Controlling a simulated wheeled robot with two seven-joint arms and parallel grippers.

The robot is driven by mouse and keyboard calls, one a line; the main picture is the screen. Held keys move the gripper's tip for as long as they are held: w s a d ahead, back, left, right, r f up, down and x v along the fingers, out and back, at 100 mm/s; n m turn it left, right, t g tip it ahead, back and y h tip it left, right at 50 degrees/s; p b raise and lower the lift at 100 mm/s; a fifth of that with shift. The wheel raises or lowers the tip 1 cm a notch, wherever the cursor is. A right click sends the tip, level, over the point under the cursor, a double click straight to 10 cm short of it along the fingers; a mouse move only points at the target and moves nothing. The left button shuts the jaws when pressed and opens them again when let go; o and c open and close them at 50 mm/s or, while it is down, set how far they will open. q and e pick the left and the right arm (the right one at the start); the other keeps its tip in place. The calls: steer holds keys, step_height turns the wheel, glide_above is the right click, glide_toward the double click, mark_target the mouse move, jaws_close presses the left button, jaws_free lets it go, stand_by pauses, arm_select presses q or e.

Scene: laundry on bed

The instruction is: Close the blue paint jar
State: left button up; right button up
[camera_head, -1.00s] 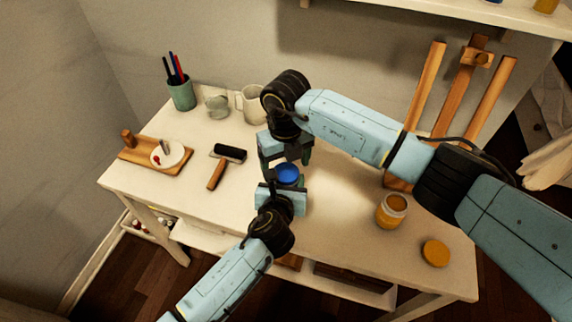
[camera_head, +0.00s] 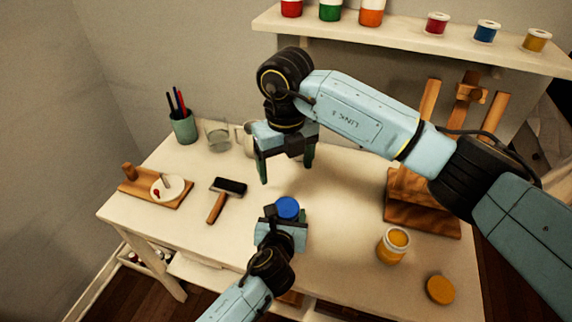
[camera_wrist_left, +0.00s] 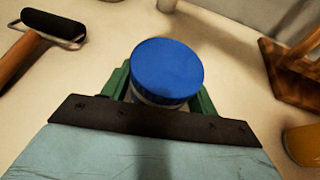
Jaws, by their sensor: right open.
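The blue paint jar (camera_head: 287,208) stands near the middle of the table with a flat blue lid on top. In the left wrist view the lid (camera_wrist_left: 167,72) covers the jar's top, with a pale strip of jar below its edge. My left gripper (camera_head: 287,214) is around the jar from the front, its green fingers on either side of the jar body below the lid; it appears shut on it. The contact points are partly hidden. My right gripper (camera_head: 286,172) is open and empty, above and behind the jar, apart from the lid.
An open yellow jar (camera_head: 392,248) and its loose yellow lid (camera_head: 440,290) are at the right. A roller (camera_head: 227,192), wooden board (camera_head: 183,199), pen cup (camera_head: 184,127) and glass (camera_head: 217,136) are at the left. An easel (camera_head: 425,215) stands behind right.

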arm_select(q)
steer(key=o, duration=0.4)
steer(key=p+v, duration=0.3)
steer(key=v, duration=0.9)
steer(key=shift+s+r+p, duration=0.2)
steer(key=shift+p, duration=0.15)
steer(key=shift+s+a+r, duration=0.1)
steer(key=shift+s+r, duration=0.05)
steer(key=shift+s, duration=0.25)
